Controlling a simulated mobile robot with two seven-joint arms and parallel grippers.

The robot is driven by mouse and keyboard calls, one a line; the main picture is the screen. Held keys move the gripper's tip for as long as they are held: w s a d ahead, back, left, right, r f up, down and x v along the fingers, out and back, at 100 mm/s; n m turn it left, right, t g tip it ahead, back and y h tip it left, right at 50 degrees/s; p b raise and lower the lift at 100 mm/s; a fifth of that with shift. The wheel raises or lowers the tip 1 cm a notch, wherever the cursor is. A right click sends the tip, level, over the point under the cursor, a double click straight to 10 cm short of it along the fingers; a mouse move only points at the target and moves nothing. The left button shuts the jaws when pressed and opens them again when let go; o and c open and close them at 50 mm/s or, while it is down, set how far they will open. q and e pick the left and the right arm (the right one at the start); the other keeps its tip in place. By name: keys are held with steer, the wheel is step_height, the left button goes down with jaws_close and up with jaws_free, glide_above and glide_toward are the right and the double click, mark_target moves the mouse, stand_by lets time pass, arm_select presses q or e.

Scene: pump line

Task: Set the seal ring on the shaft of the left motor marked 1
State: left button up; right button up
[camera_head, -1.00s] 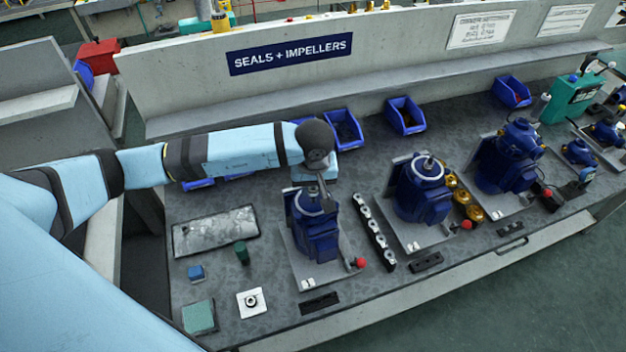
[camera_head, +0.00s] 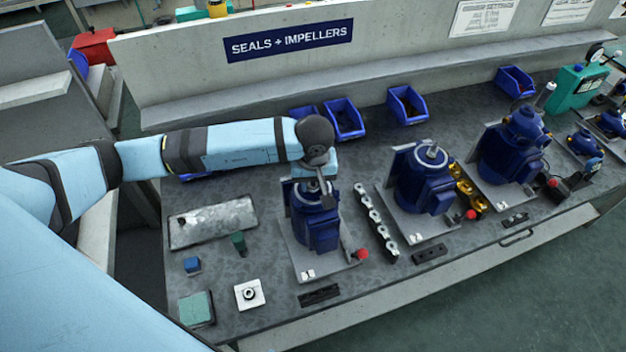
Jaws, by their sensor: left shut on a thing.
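The left motor (camera_head: 316,228) is a dark blue upright unit on a grey base plate at the middle of the bench. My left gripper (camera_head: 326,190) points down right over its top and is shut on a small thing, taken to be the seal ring. The ring itself is too small and too covered by the fingers to make out. The motor's shaft is largely hidden behind the gripper, so I cannot tell whether the ring is around it. The number mark is not readable. My right gripper is not in view.
A second blue motor (camera_head: 424,180) stands to the right, with a row of metal parts (camera_head: 375,220) between the two. A red-knobbed lever (camera_head: 361,254) is at the left motor's side. A white square plate (camera_head: 239,303) and a green block (camera_head: 196,309) lie front left. Blue bins (camera_head: 344,122) stand behind.

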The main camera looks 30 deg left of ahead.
arm_select(q)
steer(key=shift+f+b, duration=0.2)
steer(key=shift+b, duration=0.2)
stand_by(0.7)
steer(key=o, duration=1.5)
steer(key=shift+r+p, duration=1.65)
steer(key=shift+r, duration=2.9)
